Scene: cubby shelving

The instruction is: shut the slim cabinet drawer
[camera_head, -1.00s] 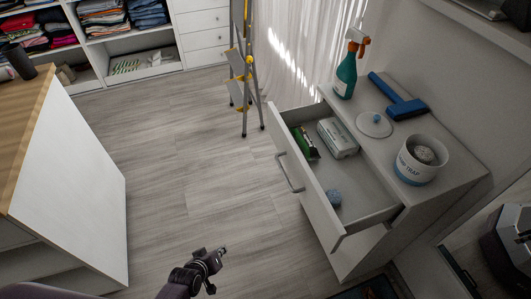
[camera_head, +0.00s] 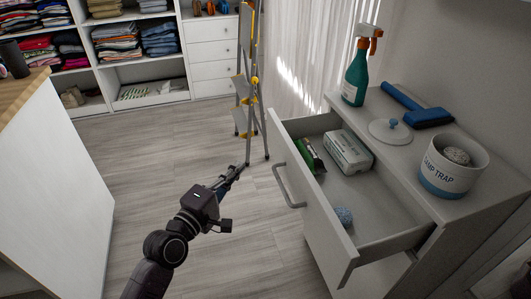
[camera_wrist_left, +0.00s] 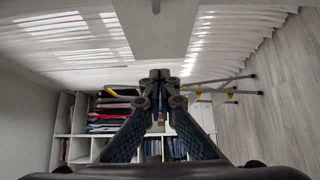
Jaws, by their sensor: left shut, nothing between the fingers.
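The slim white cabinet's top drawer (camera_head: 312,204) is pulled open toward the left, with a grey bar handle (camera_head: 288,186) on its front. Inside lie a green pack (camera_head: 310,157), a white-and-green pack (camera_head: 347,151) and a small blue ball-like item (camera_head: 344,216). My left gripper (camera_head: 240,168) is to the left of the drawer front, apart from the handle, and empty. In the left wrist view its fingertips (camera_wrist_left: 159,75) meet, so it is shut. A pale flat panel shows beyond them at the top. My right gripper is not in view.
On the cabinet top stand a green spray bottle (camera_head: 356,75), a blue tool (camera_head: 418,108), a round white lid (camera_head: 390,131) and a white-and-blue tub (camera_head: 452,167). A stepladder (camera_head: 248,90) stands behind my gripper. A white counter (camera_head: 60,185) is at left; floor between is clear.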

